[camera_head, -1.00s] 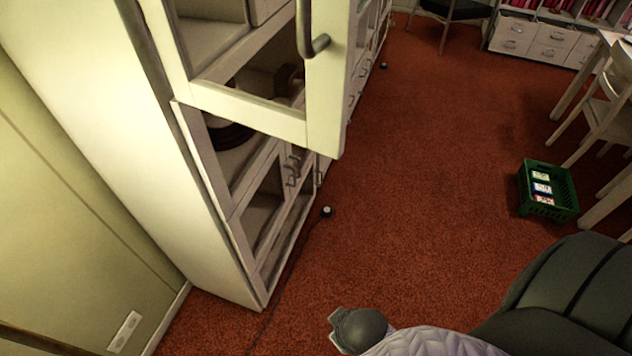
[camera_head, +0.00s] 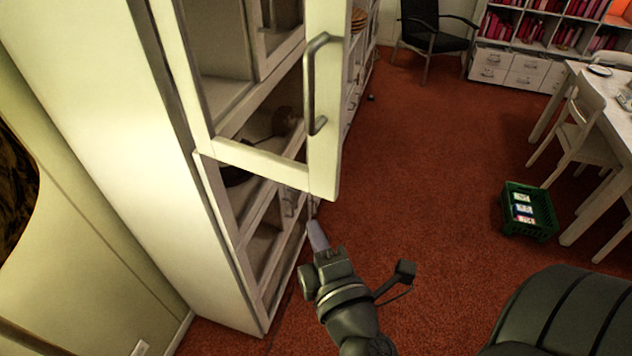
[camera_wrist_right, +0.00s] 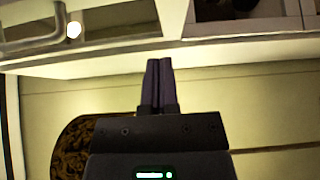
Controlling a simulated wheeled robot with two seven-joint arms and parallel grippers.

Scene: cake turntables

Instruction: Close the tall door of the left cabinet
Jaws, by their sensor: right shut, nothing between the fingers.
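The tall door (camera_head: 324,165) of the left cabinet (camera_head: 150,170) stands open in the head view, swung out toward the room, with a long metal bar handle (camera_head: 310,85) on it. My right gripper (camera_head: 314,218) is below the door's lower corner, shut and empty. The gap between the fingertips and the door is hard to judge. In the right wrist view the closed fingers (camera_wrist_right: 159,84) point up toward a pale panel edge, and a metal handle (camera_wrist_right: 35,42) shows at the upper left. My left gripper is not in view.
Lower cabinet compartments (camera_head: 262,235) are beneath the door. A green crate (camera_head: 528,212) sits on the red carpet (camera_head: 430,150), right of my arm. White chairs and a table (camera_head: 605,110) stand at the right. The carpet between is clear.

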